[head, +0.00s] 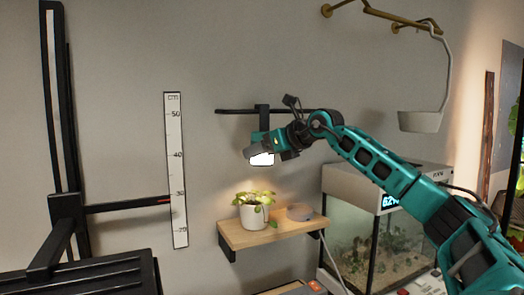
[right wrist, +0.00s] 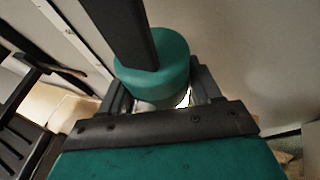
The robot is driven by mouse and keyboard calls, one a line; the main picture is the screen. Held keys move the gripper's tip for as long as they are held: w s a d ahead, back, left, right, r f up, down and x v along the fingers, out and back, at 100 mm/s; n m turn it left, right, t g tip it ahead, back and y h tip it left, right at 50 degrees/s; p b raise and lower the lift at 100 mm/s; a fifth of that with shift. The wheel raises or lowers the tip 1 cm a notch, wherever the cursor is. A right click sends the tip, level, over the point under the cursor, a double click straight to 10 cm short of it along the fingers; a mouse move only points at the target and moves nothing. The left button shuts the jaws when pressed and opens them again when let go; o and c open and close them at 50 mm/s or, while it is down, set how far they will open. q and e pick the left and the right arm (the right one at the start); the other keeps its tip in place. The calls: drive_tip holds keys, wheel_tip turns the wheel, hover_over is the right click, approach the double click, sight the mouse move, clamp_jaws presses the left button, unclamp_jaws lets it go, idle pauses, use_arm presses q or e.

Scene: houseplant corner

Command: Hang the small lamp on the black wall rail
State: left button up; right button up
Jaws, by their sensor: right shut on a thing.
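The small lamp (head: 258,138) has a teal round head, a bright white underside and a flat black stem rising from it. My right gripper (head: 277,146) is shut on the lamp's head from the right. In the right wrist view the teal head (right wrist: 153,80) sits between the two dark fingers, with the black stem going up out of the picture. The black wall rail (head: 232,111) runs level on the wall. The stem's top overlaps the rail in the head view; I cannot tell whether it is hooked on. My left gripper is not in view.
Below the lamp, a wooden shelf (head: 243,238) holds a potted plant (head: 254,214) and a round grey-blue thing (head: 300,212). A glass tank (head: 350,235) stands lower right. A ruler (head: 176,170) is left of the rail. A grey planter (head: 420,121) hangs upper right.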

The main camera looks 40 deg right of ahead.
drive_tip(key=shift+f, duration=0.3)
idle(0.9)
drive_tip(key=o, duration=1.3)
drive_tip(key=shift+c, duration=0.2)
drive_tip(key=b+v, duration=0.2)
drive_tip(key=v, duration=1.1)
drive_tip(key=shift+b, duration=0.35)
